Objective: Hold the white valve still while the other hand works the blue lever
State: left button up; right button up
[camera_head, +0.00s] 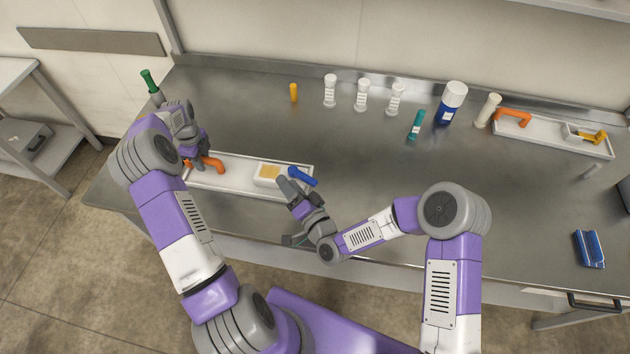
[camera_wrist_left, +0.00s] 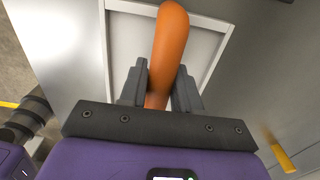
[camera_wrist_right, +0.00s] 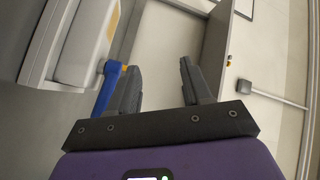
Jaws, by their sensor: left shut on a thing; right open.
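The white valve (camera_head: 267,174) is a boxy body with a tan top, set toward the right end of a long white tray-like base (camera_head: 232,177). Its blue lever (camera_head: 302,176) sticks out to the right. An orange handle (camera_head: 212,165) rises at the base's left end. My left gripper (camera_head: 193,157) is shut on this handle, also seen between its fingers in the left wrist view (camera_wrist_left: 168,45). My right gripper (camera_head: 296,208) is open and empty, close to the lever. In the right wrist view the lever (camera_wrist_right: 108,88) shows beside the left finger, not between the fingers.
A similar white base (camera_head: 555,138) with an orange handle and yellow lever lies at the back right. Several white fittings (camera_head: 362,95), a blue-and-white bottle (camera_head: 451,103) and a teal tube (camera_head: 416,125) stand along the back. The metal table's middle right is clear.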

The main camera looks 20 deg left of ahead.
jog(key=d+r+n+g+y, duration=0.1)
jog(key=d+n+g, duration=0.1)
jog(key=n+g, duration=0.3)
jog(key=n+g+h, duration=0.2)
jog(key=n+h, duration=0.1)
jog(key=n, duration=0.8)
send_near(312, 180)
jog(key=x, duration=0.8)
jog(key=shift+a+f, duration=0.15)
jog(key=shift+a, duration=0.15)
grip_shut()
